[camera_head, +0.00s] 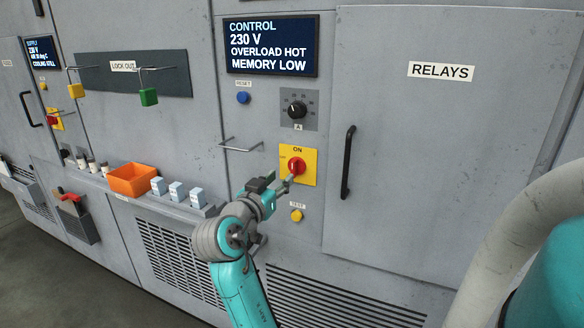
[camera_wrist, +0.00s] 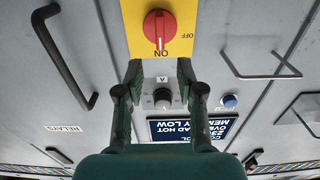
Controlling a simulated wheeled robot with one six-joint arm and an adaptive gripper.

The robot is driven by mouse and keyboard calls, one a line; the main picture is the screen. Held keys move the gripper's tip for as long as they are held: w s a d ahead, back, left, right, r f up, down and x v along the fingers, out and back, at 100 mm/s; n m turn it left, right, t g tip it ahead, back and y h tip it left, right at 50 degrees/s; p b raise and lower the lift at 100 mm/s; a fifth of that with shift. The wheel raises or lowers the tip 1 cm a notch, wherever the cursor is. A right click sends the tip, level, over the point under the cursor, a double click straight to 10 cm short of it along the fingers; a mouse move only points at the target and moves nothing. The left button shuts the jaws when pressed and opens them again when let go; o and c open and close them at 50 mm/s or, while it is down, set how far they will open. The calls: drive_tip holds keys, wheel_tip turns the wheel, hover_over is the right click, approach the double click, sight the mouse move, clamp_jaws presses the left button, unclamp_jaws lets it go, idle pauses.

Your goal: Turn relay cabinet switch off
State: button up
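The red rotary switch (camera_head: 296,166) sits on a yellow plate (camera_head: 312,157), left of the door labelled RELAYS (camera_head: 441,71). In the wrist view, which is upside down, the red knob (camera_wrist: 159,27) has its pale mark pointing at ON; OFF is printed to its side. My gripper (camera_head: 287,181) is close to the plate, its tips overlapping the knob's lower left in the head view. In the wrist view my gripper's fingers (camera_wrist: 160,70) are spread apart with nothing between them, and the knob appears beyond the tips. Contact with the plate cannot be told.
A black dial (camera_head: 298,110), blue reset button (camera_head: 243,98) and display (camera_head: 271,46) are above. A yellow test button (camera_head: 296,215) is below. A wire bracket (camera_head: 240,146) juts out to the left, and a black door handle (camera_head: 347,163) to the right. An orange bin (camera_head: 132,180) stands on the shelf.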

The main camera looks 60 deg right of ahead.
sight(292, 167)
drive_tip(key=d, duration=0.8)
drive_tip(key=shift+w+d, duration=0.15)
drive_tip(key=shift+w, duration=0.2)
drive_tip(key=shift+c, duration=0.2)
clamp_jaws()
